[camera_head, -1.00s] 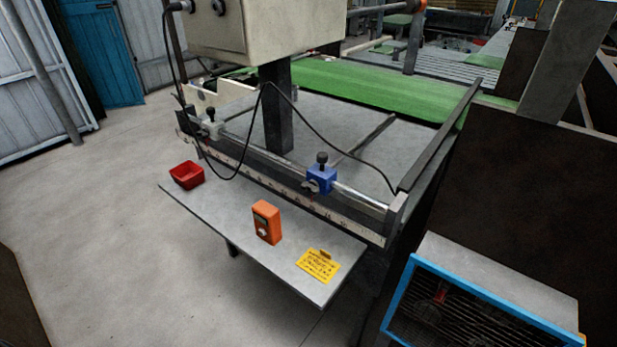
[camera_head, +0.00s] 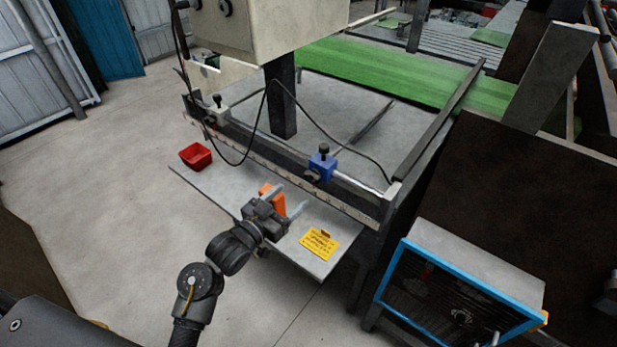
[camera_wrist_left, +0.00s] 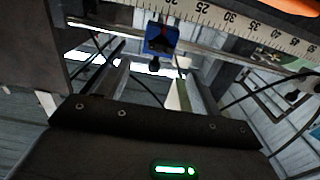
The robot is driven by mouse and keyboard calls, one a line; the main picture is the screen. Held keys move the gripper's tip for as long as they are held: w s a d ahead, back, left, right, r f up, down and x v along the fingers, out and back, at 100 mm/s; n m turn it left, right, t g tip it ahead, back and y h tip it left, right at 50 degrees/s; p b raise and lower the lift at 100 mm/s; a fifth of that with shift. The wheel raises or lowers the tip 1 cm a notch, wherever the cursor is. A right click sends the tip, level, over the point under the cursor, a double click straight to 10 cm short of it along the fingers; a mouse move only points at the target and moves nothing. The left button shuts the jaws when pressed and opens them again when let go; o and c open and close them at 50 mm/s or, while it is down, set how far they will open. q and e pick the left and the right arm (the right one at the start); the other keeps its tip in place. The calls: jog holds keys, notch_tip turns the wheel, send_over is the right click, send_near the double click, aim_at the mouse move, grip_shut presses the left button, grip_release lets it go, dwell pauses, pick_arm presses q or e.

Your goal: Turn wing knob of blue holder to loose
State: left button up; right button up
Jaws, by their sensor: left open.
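The blue holder (camera_head: 322,166) is clamped on the metal rail of the machine, with a black knob (camera_head: 324,150) standing up from its top and a darker wing-shaped part (camera_head: 312,176) at its front. In the left wrist view the blue holder (camera_wrist_left: 161,38) hangs upside down on the rail, its black knob (camera_wrist_left: 155,64) pointing down in the picture. My left gripper (camera_head: 290,203) is open and empty, in front of the rail and below the holder, apart from it. Its fingers also show in the left wrist view (camera_wrist_left: 155,92). My right gripper is out of view.
An orange box (camera_head: 272,194) stands on the shelf (camera_head: 225,196), partly hidden by my left gripper. A red bin (camera_head: 195,156) and a yellow card (camera_head: 319,243) lie there too. A scale (camera_head: 280,178) runs along the rail. A grey holder (camera_head: 216,112) sits farther left; a black cable (camera_head: 258,125) loops nearby.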

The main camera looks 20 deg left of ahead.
aim_at(310, 178)
pick_arm(q)
jog(key=p+x, duration=0.2)
jog(key=x, duration=0.5)
jog(key=shift+w+d, duration=0.1)
jog(key=shift+w, duration=0.25)
jog(key=shift+x, duration=0.75)
jog(key=shift+c, duration=0.2)
jog(key=c, duration=0.9)
